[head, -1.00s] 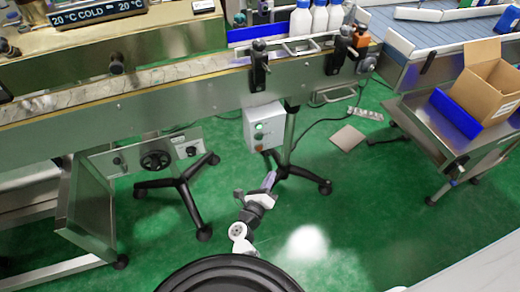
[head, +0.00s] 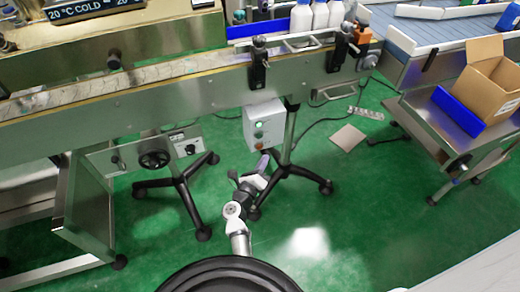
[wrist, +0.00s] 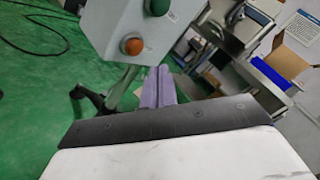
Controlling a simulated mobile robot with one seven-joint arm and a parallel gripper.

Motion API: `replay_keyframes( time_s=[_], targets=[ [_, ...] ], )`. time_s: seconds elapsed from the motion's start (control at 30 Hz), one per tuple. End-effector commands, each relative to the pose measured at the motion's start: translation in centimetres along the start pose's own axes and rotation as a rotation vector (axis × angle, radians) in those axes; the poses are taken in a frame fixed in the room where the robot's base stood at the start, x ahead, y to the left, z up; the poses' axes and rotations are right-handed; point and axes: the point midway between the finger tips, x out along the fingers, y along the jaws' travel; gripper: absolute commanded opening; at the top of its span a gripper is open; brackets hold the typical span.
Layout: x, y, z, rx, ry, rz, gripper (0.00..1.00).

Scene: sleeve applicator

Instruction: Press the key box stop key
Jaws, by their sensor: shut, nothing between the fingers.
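The key box (head: 273,113) is a light grey box below the conveyor, by a metal post. It also shows in the wrist view (wrist: 104,28), upper middle. A green round key (wrist: 157,6) sits on its face, with an orange-red round key (wrist: 131,45) below and left of it; no readable label tells me which is the stop key. My gripper (head: 264,160) has purple fingers, shut and empty, just below the box. In the wrist view the shut fingertips (wrist: 160,72) are below and right of the orange-red key, apparently apart from it.
The conveyor (head: 180,100) runs above the box, with white bottles (head: 320,17) at the back. Black-footed stands (head: 183,185) are on the left. A cart with a cardboard box (head: 490,80) stands right. Open green floor lies in front.

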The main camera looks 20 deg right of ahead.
Motion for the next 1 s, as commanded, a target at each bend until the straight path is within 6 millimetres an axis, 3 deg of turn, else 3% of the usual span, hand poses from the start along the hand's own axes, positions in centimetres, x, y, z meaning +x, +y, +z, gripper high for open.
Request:
replay_keyframes(
  time_s=[0.3, 1.0],
  targets=[
    [1.35, 0.94, 1.01, 0.001, 0.0, -0.001, 0.0],
    [1.36, 0.96, 1.02, 0.0, 0.0, 0.0, 0.0]
  ],
)
